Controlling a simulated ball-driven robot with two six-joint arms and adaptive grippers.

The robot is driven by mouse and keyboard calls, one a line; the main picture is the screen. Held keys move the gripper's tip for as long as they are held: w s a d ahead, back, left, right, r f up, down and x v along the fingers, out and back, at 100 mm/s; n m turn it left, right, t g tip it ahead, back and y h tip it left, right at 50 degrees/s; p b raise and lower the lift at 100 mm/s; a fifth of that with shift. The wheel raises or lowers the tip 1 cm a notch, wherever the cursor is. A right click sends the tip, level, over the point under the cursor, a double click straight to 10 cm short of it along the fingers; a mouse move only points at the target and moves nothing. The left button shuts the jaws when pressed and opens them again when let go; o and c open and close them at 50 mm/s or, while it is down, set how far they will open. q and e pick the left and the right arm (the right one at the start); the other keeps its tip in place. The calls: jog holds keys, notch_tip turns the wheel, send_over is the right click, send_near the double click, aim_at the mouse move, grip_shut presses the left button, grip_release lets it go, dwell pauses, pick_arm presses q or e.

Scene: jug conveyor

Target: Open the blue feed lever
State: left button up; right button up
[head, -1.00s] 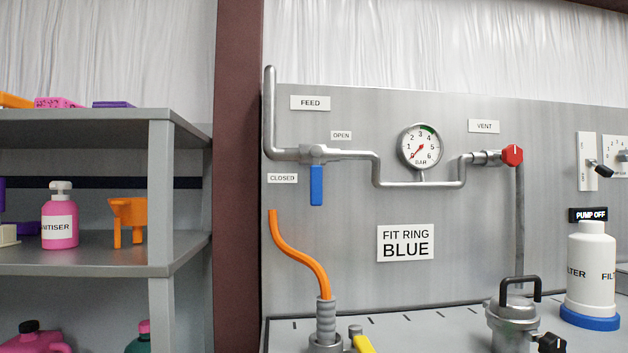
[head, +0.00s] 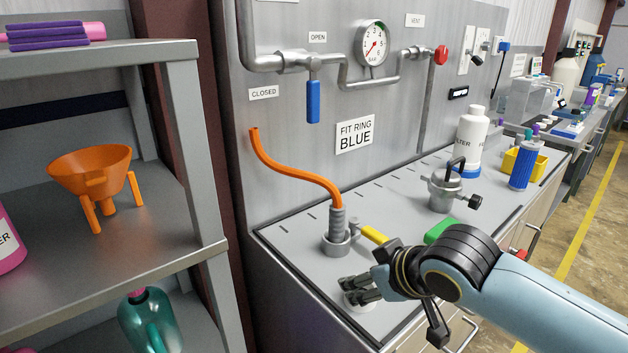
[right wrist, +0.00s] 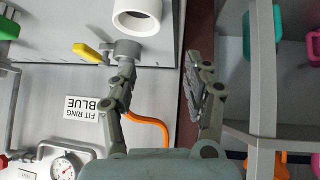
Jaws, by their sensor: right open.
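The blue feed lever (head: 313,101) hangs straight down from its valve on the grey steel pipe (head: 262,62), crosswise to the pipe. The CLOSED label (head: 263,92) is to its left and the OPEN label (head: 317,37) is just above it. My right gripper (head: 352,291) is over the bench, well below and in front of the lever and apart from it. In the right wrist view its two fingers (right wrist: 162,75) are spread with nothing between them. I cannot make out the lever in that view. My left gripper is not in view.
An orange hose (head: 300,172) rises from a bench fitting below the lever. A yellow handle (head: 375,235), a metal filter pot (head: 441,190) and a white filter bottle (head: 470,140) are on the bench. A shelf (head: 180,140) with an orange funnel (head: 92,175) stands at left.

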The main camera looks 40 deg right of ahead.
jog(key=w+d+r+t+p, duration=0.1)
jog(key=w+d+r+t, duration=0.45)
jog(key=w+r, duration=0.65)
jog(key=t+y, duration=0.2)
jog(key=t, duration=0.2)
send_near(316, 99)
jog(key=w+b, duration=0.2)
jog(key=w, duration=0.3)
jog(key=w+b, duration=0.2)
jog(key=w, duration=0.3)
jog(key=shift+a+r, duration=0.1)
jog(key=shift+a, duration=0.05)
jog(key=shift+w, duration=0.55)
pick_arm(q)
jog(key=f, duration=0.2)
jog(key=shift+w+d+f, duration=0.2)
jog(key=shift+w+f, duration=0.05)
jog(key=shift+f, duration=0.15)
pick_arm(e)
jog(key=shift+a, duration=0.1)
grip_shut()
